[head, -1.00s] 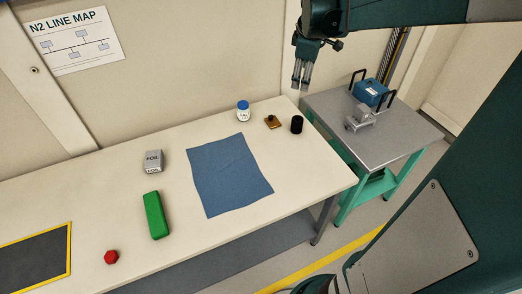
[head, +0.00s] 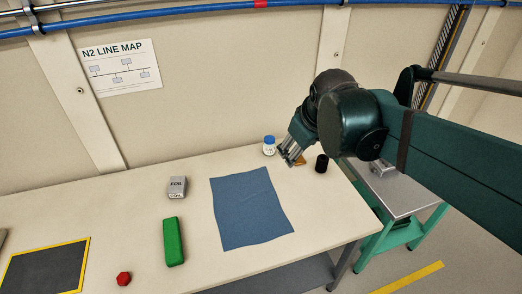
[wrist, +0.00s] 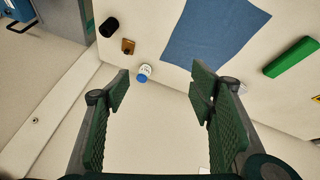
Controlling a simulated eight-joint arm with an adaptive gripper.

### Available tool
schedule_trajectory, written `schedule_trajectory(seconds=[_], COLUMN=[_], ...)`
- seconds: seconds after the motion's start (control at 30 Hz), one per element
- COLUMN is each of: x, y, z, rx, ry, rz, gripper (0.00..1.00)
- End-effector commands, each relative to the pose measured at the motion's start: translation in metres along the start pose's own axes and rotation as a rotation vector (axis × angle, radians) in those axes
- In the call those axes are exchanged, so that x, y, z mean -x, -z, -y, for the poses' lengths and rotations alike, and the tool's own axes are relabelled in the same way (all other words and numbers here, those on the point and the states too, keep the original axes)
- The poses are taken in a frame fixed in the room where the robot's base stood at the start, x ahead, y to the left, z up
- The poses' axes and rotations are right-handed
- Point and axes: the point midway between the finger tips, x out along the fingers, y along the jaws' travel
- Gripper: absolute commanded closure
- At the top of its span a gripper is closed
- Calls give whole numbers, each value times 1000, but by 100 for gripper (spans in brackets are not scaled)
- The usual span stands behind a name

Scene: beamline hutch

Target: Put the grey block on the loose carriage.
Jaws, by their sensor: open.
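My gripper (head: 289,159) is open and empty, over the back of the table near the white jar; its spread fingers also show in the wrist view (wrist: 162,88). A grey piece (head: 384,170) on the side trolley is mostly hidden behind my arm. I cannot tell whether it is the grey block, the carriage or both. A small brown-gold piece (wrist: 128,46) lies on the table between the black cylinder and the jar. In the head view my gripper partly covers it (head: 300,161). I cannot tell if it is the loose carriage.
Near my gripper stand a white jar with a blue lid (head: 269,146) and a black cylinder (head: 321,163). A blue cloth (head: 250,208), FOIL box (head: 177,187), green block (head: 173,241), red piece (head: 124,278) and yellow-edged dark mat (head: 45,270) lie leftward. The trolley (head: 405,195) stands right.

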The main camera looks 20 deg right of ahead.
Motion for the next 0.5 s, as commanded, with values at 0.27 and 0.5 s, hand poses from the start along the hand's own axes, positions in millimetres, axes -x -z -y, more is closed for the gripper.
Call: schedule_trajectory(seconds=[0.27,0.5], x=[12,17], y=[-30,-57], z=[53,92], rx=[-141,-262], ry=[23,50], rz=[-56,-99], gripper=[45,45])
